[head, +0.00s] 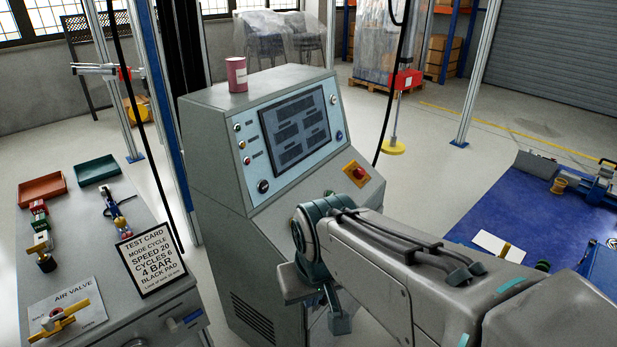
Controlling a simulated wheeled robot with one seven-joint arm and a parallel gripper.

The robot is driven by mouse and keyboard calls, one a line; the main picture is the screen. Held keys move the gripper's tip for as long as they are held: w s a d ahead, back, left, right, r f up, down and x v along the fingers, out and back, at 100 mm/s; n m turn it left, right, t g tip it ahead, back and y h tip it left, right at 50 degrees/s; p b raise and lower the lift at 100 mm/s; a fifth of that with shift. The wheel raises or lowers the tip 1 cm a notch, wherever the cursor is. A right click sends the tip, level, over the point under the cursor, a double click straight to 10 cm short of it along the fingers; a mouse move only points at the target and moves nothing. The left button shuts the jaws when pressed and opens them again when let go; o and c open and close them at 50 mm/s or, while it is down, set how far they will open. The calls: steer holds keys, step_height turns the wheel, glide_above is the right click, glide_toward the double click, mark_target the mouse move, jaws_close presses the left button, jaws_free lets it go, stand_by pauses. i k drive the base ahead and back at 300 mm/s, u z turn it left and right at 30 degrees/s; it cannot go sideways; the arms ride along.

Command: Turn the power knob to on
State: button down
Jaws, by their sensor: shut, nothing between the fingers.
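The grey control console (215,150) stands in the middle, with a light-blue sloped panel around a dark screen (295,128). A round black knob (263,186) sits at the panel's lower left, below a column of small lamps (242,144). It looks like the power knob, but its label and pointer are too small to read. My arm reaches in from the lower right, in front of the console. My gripper (340,322) hangs low at the arm's end, in front of the console's lower front, apart from the knob. It is shut and empty; its fingertips are hard to make out.
A red emergency button (356,173) sits on a yellow plate right of the panel. A red can (237,75) stands on the console. The left bench (85,235) holds valves, trays and a test card (151,260). A blue-topped table (530,220) stands right.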

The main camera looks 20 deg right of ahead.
mark_target(359, 172)
steer(key=u, duration=0.2)
steer(key=k, duration=0.4)
steer(key=z, duration=0.7)
steer(key=i, duration=0.65)
steer(key=z, duration=0.15)
steer(key=k, duration=0.35)
steer(key=z, duration=0.9)
steer(key=i, duration=0.9)
steer(key=u, duration=0.5)
